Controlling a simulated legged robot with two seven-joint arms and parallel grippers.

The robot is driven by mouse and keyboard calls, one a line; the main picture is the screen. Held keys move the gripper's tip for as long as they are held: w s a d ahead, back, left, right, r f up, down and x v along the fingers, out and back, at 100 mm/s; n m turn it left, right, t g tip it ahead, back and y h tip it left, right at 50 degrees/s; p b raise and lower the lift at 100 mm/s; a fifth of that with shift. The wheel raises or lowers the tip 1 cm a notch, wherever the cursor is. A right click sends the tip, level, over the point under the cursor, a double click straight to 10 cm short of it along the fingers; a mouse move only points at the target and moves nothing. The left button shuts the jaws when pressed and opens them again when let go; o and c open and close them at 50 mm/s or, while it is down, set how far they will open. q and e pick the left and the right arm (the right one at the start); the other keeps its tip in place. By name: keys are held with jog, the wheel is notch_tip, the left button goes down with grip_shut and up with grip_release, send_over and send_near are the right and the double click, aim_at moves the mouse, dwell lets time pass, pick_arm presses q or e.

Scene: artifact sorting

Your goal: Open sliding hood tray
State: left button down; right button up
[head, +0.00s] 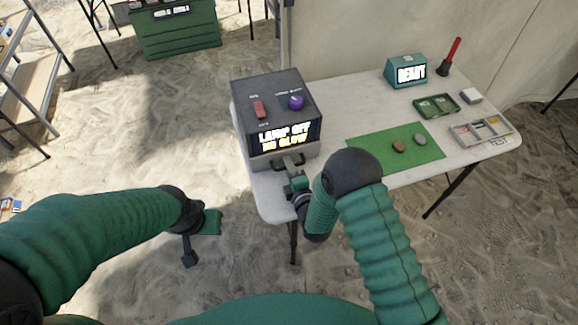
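The hood (275,105) is a dark grey box at the left end of the white table, with a red switch (259,108) and a purple knob (296,102) on top. Its front display reads "LAMP OFF NO GLOW". Below the display is the light grey tray front (258,163) with a dark handle; the tray looks shut. My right gripper (292,166) is at the handle, partly covering it; whether its fingers are closed on it is unclear. My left gripper (199,246) hangs empty over the sand, left of the table, its finger gap unclear.
The table (350,97) also holds a green mat (375,157) with two stones, a teal "READY" box (406,72), a green tray (436,106), a grey divided tray (481,131) and a red-handled tool (450,57). Sand in front of the hood is clear apart from my arms.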

jog(key=shift+a, duration=0.1)
grip_shut()
jog(key=shift+s+d+f, duration=0.1)
jog(key=shift+d, duration=0.1)
dwell(1.1)
